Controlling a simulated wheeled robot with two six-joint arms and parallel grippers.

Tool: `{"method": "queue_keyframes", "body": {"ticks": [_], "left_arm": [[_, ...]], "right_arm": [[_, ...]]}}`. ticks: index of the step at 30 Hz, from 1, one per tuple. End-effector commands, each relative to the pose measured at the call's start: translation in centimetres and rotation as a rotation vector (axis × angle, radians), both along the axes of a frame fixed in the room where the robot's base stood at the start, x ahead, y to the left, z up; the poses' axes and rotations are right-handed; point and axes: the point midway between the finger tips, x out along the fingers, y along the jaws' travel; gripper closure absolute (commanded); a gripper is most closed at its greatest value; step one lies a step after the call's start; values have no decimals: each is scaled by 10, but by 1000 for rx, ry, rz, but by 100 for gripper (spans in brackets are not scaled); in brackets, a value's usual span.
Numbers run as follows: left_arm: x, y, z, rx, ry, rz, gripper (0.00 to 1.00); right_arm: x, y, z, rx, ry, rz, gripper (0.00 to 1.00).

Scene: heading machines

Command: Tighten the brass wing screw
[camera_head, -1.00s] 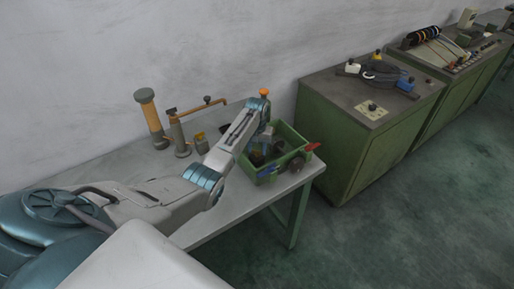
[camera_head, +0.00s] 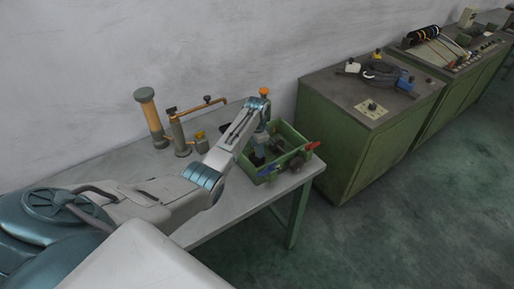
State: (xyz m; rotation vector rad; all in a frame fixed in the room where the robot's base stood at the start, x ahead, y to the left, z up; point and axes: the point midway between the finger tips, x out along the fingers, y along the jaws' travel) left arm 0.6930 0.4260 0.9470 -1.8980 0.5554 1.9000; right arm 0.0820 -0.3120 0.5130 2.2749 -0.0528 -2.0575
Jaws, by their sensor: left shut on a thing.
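My left arm reaches in from the left, and its gripper (camera_head: 260,150) points down at the green crate (camera_head: 268,177) on the grey table. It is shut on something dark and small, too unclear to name. I cannot make out a brass wing screw for certain. A small yellow, brass-coloured piece (camera_head: 201,142) stands on the table left of my forearm, beside an upright post with an orange-brown crossbar (camera_head: 198,106). My right gripper is not in view.
An orange cylinder with a green-grey cap (camera_head: 150,115) stands near the wall. Several tools, including red-handled and blue ones, lie in the crate. The table's front edge is bare.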

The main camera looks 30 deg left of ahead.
Motion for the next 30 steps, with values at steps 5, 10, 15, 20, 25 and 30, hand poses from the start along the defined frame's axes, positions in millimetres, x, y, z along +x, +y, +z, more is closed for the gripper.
{"method": "queue_keyframes", "body": {"ticks": [5, 10, 15, 20, 25, 30], "left_arm": [[1, 0, 2, 0, -5, -166, 83], [2, 0, 2, 0, -5, -327, 83], [2, 0, 2, 1, -6, -489, 83], [2, 0, 2, 1, -5, -641, 83], [2, 0, 2, 2, -5, -802, 83], [2, 0, 2, 2, -5, -963, 83]], "right_arm": [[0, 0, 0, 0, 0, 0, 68], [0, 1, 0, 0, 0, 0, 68], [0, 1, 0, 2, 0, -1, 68], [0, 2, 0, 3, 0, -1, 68], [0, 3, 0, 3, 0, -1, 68], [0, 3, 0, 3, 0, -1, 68]]}}
